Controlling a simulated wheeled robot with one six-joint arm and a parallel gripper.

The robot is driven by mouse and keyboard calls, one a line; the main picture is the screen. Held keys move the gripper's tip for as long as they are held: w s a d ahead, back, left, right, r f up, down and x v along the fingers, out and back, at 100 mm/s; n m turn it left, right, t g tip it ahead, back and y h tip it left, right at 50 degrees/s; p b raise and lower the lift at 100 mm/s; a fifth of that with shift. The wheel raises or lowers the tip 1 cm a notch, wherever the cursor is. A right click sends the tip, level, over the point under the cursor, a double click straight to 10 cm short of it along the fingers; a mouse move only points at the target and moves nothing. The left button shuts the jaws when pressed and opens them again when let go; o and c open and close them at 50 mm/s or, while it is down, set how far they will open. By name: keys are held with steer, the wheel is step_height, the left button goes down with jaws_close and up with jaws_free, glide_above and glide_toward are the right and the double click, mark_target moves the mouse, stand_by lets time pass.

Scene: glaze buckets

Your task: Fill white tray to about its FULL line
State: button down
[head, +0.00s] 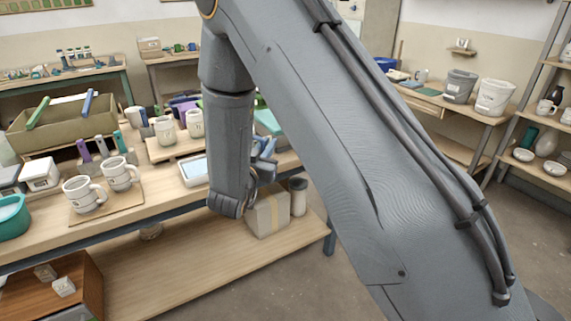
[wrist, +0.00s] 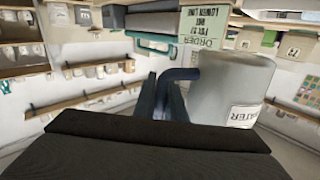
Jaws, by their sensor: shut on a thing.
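A white tray (head: 194,170) with a pale blue-grey inside sits on the workbench, partly hidden behind my arm. Its FULL line and its level cannot be read. In the wrist view my gripper (wrist: 166,100) is shut on the dark blue-grey handle of a pale grey jug (wrist: 230,80). The jug's label shows the letters "ATER"; its inside is not visible. In the head view my gripper (head: 264,158) shows only in part, beside my arm and to the right of the tray. I cannot make out the jug there.
Two mugs (head: 83,194) stand on a board left of the tray. Two cups (head: 194,124) stand on a board behind it. A teal basin (head: 12,216) and a wooden crate (head: 60,133) are further left. A cardboard box (head: 268,215) is below the bench's right end.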

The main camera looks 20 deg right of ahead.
steer(key=shift+m+g+h, duration=0.3)
steer(key=shift+m+h, duration=0.1)
steer(key=shift+h, duration=0.2)
steer(key=w+a, duration=0.1)
steer(key=w+a+r, duration=0.1)
steer(key=w+a, duration=0.1)
steer(key=a, duration=0.1)
steer(key=shift+w+r+b, duration=0.1)
steer(key=shift+r+b, duration=0.15)
steer(key=shift+b, duration=0.15)
steer(key=shift+a+f+b, duration=0.1)
steer(key=shift+f+b, duration=1.35)
steer(key=shift+f, duration=0.55)
steer(key=shift+s+d+r+n+p, duration=0.2)
steer(key=shift+r+n+p, duration=0.3)
steer(key=shift+r+p, duration=0.35)
steer(key=n+p, duration=0.1)
steer(key=r+n+p, duration=0.1)
steer(key=p, duration=0.1)
steer(key=n+p, duration=0.1)
steer(key=p, duration=0.1)
steer(key=shift+s+d+r+g, duration=0.2)
steer(key=shift+r+g, duration=0.1)
steer(key=shift+g, duration=0.1)
steer(key=shift+r+p, duration=0.1)
steer(key=shift+p, duration=0.3)
steer(key=shift+r+n+p, duration=0.25)
steer(key=shift+n+p, duration=0.35)
steer(key=shift+p, duration=0.35)
